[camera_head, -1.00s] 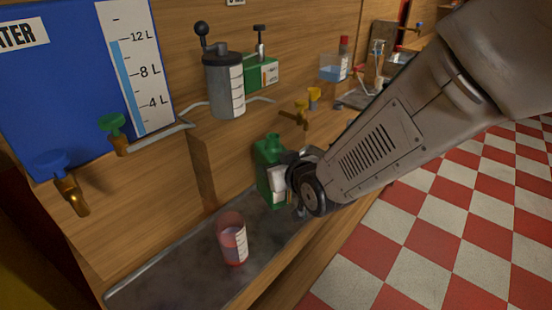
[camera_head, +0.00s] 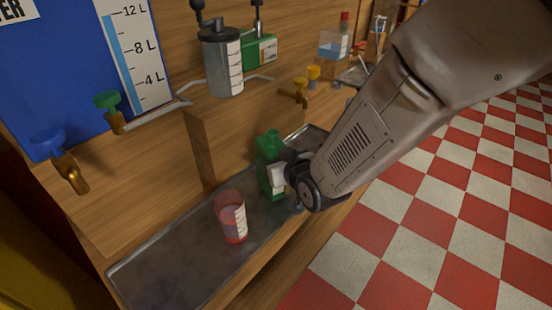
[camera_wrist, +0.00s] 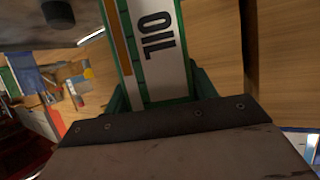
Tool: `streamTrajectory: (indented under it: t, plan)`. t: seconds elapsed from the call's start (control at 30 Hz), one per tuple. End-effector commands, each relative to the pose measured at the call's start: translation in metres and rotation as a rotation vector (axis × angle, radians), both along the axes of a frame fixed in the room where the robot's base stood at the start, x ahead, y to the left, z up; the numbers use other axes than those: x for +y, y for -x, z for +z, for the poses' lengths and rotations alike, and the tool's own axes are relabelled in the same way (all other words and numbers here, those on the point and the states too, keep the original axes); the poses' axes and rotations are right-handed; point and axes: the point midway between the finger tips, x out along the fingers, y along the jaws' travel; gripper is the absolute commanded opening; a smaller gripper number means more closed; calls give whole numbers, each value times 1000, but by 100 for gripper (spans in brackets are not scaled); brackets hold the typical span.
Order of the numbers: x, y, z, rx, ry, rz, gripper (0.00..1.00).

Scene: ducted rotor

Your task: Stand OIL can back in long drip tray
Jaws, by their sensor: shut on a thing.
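The green OIL can (camera_head: 268,149) is upright at the far part of the long drip tray (camera_head: 160,277). In the wrist view its white label with the word OIL (camera_wrist: 155,40) fills the space just ahead of the jaws. My gripper (camera_head: 286,178) is shut on the can from its right side. The fingertips are mostly hidden by the can and my wrist. I cannot tell whether the can's base touches the tray floor.
A clear red-tinted measuring cup (camera_head: 232,218) stands in the tray, left of the can. Brass taps (camera_head: 296,92) and a grey graduated canister (camera_head: 222,62) are above on the wooden unit. The near left of the tray is bare. Checkered floor lies to the right.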

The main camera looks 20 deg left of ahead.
Motion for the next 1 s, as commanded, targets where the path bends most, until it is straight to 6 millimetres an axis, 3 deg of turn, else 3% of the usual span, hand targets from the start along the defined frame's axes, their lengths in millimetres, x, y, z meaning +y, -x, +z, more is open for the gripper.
streamTrajectory:
  t: [0.8,0.83,0.9,1.0]
  plan:
    - [0,-1,-11,-2,-2,0,10]
    - [0,-1,-11,-2,-2,0,65]
    - [0,-1,-11,-2,-2,0,82]
    - [0,0,-11,-1,-1,0,82]
